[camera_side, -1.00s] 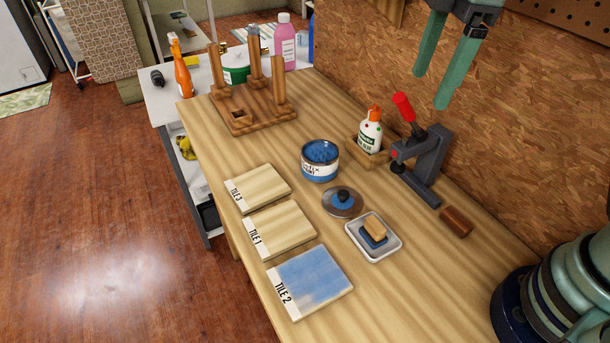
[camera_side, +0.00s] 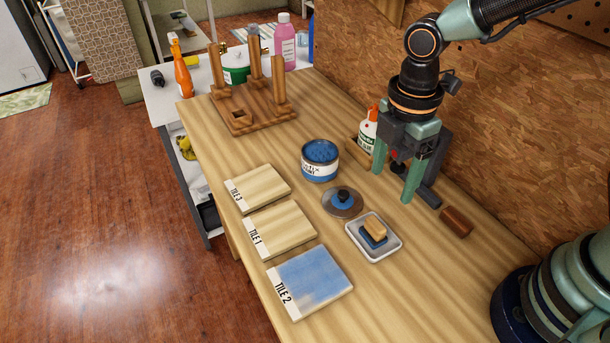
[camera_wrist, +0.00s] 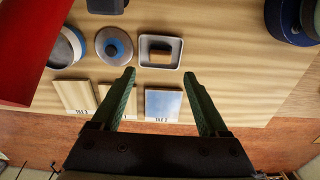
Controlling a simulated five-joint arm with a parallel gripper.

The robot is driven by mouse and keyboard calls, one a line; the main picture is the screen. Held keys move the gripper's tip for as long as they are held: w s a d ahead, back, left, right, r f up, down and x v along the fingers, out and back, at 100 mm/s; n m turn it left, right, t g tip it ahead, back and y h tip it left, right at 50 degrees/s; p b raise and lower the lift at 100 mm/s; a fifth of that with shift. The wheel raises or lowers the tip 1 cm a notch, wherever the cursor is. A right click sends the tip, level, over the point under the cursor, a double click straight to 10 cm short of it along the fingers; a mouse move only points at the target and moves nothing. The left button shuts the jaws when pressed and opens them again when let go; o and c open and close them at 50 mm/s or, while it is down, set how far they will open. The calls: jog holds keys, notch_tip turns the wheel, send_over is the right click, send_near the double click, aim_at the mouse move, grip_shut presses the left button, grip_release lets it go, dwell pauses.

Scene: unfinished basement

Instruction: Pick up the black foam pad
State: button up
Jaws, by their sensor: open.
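A small foam pad (camera_side: 371,242), dark and bluish in the side view, sits with a tan wooden block (camera_side: 375,227) on top of it. It lies in a small white tray (camera_side: 383,260) on the bench. In the wrist view the tray (camera_wrist: 145,65) appears between the directions of the two fingertips (camera_wrist: 159,77).
A paint tin (camera_side: 320,168) and its lid (camera_side: 342,203) stand left of the tray, with the blue-painted tile (camera_side: 312,280) in front.

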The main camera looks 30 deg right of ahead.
aim_at(377, 223)
notch_tip(377, 223, down, 8)
jog(key=shift+r, duration=0.15)
jog(key=f, duration=0.2)
jog(key=a+f, duration=0.1)
jog(key=f, duration=0.1)
jog(key=shift+s, duration=0.15)
jog(key=shift+f, duration=0.75)
grip_shut()
jog(key=shift+r, duration=0.15)
notch_tip(377, 223, up, 20)
